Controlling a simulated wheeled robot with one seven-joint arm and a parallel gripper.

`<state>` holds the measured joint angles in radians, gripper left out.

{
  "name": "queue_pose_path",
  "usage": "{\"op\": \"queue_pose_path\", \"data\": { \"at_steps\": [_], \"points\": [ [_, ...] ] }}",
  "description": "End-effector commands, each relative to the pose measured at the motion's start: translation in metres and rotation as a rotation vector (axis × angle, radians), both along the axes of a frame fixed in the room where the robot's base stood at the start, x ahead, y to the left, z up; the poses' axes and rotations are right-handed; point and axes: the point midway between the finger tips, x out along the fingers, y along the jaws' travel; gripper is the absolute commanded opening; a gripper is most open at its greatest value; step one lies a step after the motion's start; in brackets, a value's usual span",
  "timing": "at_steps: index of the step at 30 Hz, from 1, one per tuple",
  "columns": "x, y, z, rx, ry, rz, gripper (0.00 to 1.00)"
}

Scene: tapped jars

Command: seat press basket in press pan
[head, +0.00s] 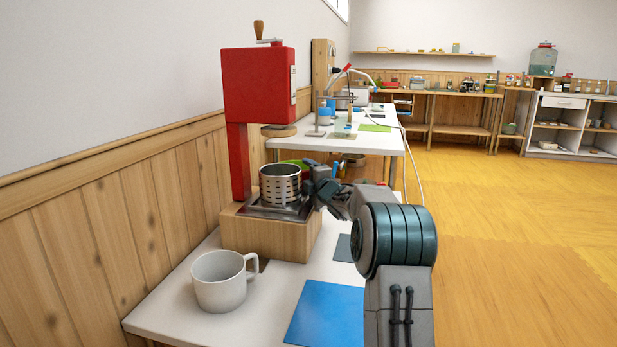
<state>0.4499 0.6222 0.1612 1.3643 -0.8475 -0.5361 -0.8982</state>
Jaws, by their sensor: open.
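The press basket (280,186), a perforated steel cylinder, stands upright over the press pan (262,211). The pan is a dark metal tray on the wooden base of the red press. The basket's lower edge is partly hidden, so I cannot tell whether it sits flat in the pan. My gripper (314,184) is open at the right side of the basket, very close to it. I cannot tell whether it touches. The red press head (259,85) with its crank and round wooden plate (278,131) is above the basket.
A white mug (220,282) stands on the white table (175,312) in front of the press. A blue mat (328,312) lies to the mug's right. The wood-panelled wall is close on the left. A second table (335,141) with a lamp and small items is behind.

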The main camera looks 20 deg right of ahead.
Motion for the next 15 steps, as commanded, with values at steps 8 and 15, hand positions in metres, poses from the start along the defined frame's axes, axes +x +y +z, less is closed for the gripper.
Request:
{"op": "queue_pose_path", "data": {
  "at_steps": [8,15],
  "points": [
    [0.0001,-0.0011,-0.0113,0.003,0.019,-0.003,0.80],
    [-0.0058,-0.0018,-0.0116,0.002,0.018,-0.003,0.80]
  ]
}}
